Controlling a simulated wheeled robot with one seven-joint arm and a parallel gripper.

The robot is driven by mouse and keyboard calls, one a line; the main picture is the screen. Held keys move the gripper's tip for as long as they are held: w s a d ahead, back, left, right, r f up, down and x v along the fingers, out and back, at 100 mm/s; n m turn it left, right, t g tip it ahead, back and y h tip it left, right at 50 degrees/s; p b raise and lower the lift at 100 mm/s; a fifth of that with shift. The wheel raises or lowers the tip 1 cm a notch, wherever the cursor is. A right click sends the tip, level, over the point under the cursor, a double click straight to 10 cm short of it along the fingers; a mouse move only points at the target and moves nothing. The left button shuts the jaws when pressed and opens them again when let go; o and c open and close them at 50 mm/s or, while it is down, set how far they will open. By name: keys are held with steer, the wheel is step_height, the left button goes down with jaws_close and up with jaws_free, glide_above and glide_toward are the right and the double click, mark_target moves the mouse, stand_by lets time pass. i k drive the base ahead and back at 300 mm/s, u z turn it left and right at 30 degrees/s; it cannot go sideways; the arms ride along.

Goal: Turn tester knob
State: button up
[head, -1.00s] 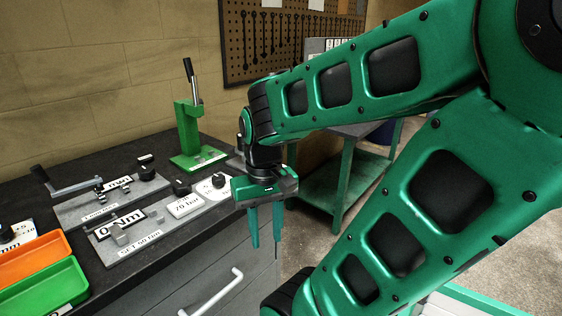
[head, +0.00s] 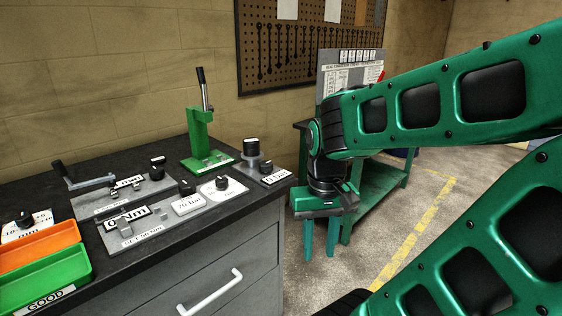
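Several black knobs show on the testers along the bench. One sits on a white round dial (head: 221,188) beside the "70 bar" label. Another black-topped part (head: 251,147) stands on the grey "0 bar" unit (head: 262,172) at the bench's right end. A further black knob (head: 158,161) is on the grey crank plate (head: 118,194). I cannot tell which is the tester knob. My gripper (head: 321,242) points down, just right of the bench's right end and clear of every knob. Its two green fingers are apart with nothing seen between them.
A green lever press (head: 198,140) stands at the back of the bench (head: 60,180). Orange (head: 38,250) and green (head: 45,282) trays lie at the front left. A drawer handle (head: 210,292) sticks out in front. A green stand (head: 378,190) is behind my gripper. Floor at right is open.

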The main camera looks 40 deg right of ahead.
mark_target(265, 166)
steer(key=z, duration=0.05)
steer(key=i, duration=1)
